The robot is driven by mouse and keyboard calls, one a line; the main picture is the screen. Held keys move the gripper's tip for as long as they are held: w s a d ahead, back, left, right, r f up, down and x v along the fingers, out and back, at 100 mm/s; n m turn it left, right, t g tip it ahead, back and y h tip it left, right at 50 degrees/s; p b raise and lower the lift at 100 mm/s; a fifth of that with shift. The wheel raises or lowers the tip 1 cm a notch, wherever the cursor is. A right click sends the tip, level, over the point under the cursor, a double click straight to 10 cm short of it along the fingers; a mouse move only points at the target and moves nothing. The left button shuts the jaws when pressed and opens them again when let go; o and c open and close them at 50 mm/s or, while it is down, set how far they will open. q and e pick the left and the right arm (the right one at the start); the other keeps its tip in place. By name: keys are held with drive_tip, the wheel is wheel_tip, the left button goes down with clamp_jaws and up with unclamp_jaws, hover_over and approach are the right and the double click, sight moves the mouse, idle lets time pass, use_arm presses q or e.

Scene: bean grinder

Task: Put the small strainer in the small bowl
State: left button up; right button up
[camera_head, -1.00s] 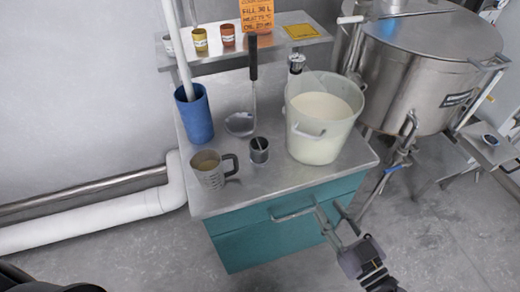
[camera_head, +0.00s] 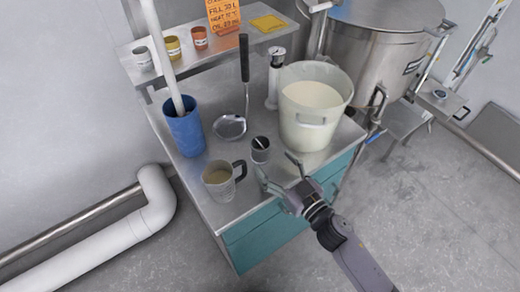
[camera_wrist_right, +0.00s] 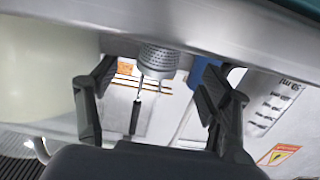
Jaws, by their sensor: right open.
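A small dark grey cup (camera_head: 260,149) with a thin stick-like part in it stands upright on the steel table. The right wrist view, which looks upside down, shows a perforated metal cylinder (camera_wrist_right: 158,60), apparently the same thing and likely the small strainer. My right gripper (camera_head: 277,170) is open and empty at the table's front edge, apart from the cup. In the wrist view the cylinder shows between its two fingers. A round metal ladle (camera_head: 231,126) with a long black handle is behind the cup. I cannot tell which thing is the small bowl. My left gripper is out of view.
A measuring jug (camera_head: 218,182) with a black handle stands left of the cup, and a blue holder (camera_head: 185,130) behind it. A large whitish bucket (camera_head: 307,130) stands close on the right. Small pots line the raised shelf (camera_head: 195,58).

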sight(267, 156)
drive_tip(key=shift+x, duration=1.05)
drive_tip(key=x, duration=0.3)
drive_tip(key=shift+w+a+f, duration=0.15)
drive_tip(key=shift+w+f, duration=0.05)
drive_tip(key=shift+f, duration=0.1)
drive_tip(key=shift+w+a, duration=0.15)
drive_tip(key=shift+c, duration=0.4)
drive_tip(key=c, duration=1.3)
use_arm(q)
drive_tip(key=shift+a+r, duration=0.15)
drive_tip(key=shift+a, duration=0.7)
use_arm(e)
drive_tip(key=shift+r, duration=0.15)
